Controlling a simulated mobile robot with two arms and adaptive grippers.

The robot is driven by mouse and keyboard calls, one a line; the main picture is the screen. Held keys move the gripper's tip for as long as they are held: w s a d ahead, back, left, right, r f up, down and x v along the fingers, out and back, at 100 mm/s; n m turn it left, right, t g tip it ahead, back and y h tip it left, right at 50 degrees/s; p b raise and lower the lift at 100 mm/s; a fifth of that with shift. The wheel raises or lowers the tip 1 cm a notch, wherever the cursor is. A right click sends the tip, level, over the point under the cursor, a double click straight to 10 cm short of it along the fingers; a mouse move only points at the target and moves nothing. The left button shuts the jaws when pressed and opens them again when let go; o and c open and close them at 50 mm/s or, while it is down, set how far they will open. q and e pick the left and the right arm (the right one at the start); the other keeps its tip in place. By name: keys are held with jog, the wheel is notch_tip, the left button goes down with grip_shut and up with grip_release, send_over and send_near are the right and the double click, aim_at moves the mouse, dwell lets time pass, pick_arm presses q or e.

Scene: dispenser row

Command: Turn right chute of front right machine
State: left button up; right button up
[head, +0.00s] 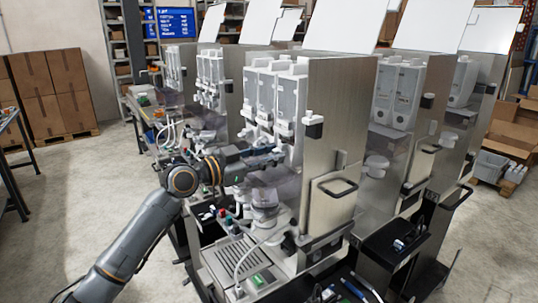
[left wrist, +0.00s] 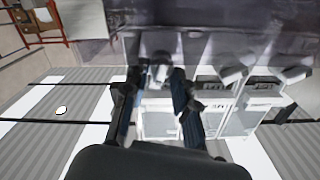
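The front right machine (head: 330,145) stands in the middle of the head view, with a steel side and several clear-and-white dispensers (head: 275,95) on its front. The right chute (head: 284,128) is the white spout under the rightmost dispenser. My left gripper (head: 272,156) reaches in from the left, just below the chutes, partly hidden by a see-through cover. In the left wrist view, the two dark fingers (left wrist: 158,78) are apart. A small pale piece (left wrist: 160,72) lies between their tips; I cannot tell whether they touch it. My right gripper does not show.
A tray with a grille (head: 235,262) and a metal cup-like holder (head: 265,205) are below the gripper. More machines stand to the right and behind. Cardboard boxes (head: 50,90) are at the far left. The floor at the left (head: 95,195) is clear.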

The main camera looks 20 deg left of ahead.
pick_arm(q)
jog(key=shift+f+b, duration=0.15)
jog(key=shift+b, duration=0.35)
grip_shut()
jog(key=shift+d+f+m+b, duration=0.1)
jog(key=shift+m+b, duration=3.65)
jog(key=shift+m, duration=1.3)
jog(key=shift+f+m+b, duration=0.1)
jog(key=shift+m+b, duration=3.6)
jog(key=shift+m, duration=1.35)
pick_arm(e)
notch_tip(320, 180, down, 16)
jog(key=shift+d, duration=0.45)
pick_arm(q)
jog(key=o, duration=0.7)
grip_release()
